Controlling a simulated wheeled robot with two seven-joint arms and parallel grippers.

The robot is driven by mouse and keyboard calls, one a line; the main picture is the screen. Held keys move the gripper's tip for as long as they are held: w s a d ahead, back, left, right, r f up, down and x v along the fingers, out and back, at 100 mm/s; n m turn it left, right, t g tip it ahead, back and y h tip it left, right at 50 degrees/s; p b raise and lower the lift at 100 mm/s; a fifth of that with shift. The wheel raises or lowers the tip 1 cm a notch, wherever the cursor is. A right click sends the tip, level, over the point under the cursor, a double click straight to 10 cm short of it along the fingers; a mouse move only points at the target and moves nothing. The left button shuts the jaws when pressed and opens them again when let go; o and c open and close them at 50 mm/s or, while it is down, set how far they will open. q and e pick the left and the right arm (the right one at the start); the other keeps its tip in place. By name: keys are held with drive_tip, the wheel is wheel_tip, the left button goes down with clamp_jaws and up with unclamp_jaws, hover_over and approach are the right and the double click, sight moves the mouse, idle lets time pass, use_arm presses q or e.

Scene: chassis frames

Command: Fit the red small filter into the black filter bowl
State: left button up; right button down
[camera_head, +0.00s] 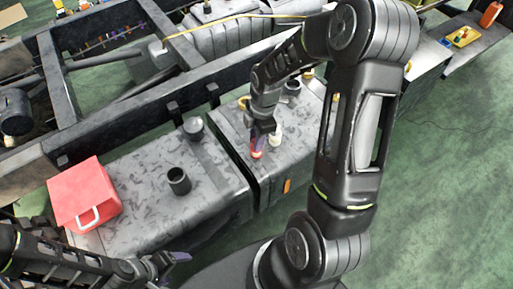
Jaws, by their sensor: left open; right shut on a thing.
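The red small filter (256,154) shows as a small red piece at the fingertips of my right gripper (260,137). That gripper is shut on it, pointing down over the right-hand grey tank, and partly hides it. Whether the filter touches the tank top cannot be told. The black filter bowl (179,182) looks like an open dark cup standing upright on the left-hand grey tank, to the left of and nearer than the filter. My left gripper (172,262) is open and empty at the bottom, below the front of the left tank.
A red box with a white handle (84,194) stands on the left tank (145,218). A dark round cap (194,127) sits at its back. A cream piece (275,140), a yellow ring (243,102) and a dark fitting (292,87) are on the right tank (221,118).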

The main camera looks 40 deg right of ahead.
drive_tip(key=shift+s+f, duration=0.1)
wheel_tip(320, 180, up, 10)
drive_tip(key=shift+r, duration=0.1)
idle(0.6)
idle(0.5)
drive_tip(key=shift+w+a+m, duration=0.35)
drive_tip(key=shift+w+m, duration=0.15)
drive_tip(key=shift+m, duration=0.1)
drive_tip(key=w+a+r+m+t+h, duration=0.1)
drive_tip(key=w+a+r+m, duration=0.1)
drive_tip(key=w+a+m, duration=0.7)
drive_tip(key=a+m, duration=0.2)
drive_tip(key=m, duration=0.3)
drive_tip(key=shift+w+a+r, duration=0.25)
drive_tip(key=shift+a+r, duration=0.1)
drive_tip(key=shift+r, duration=0.05)
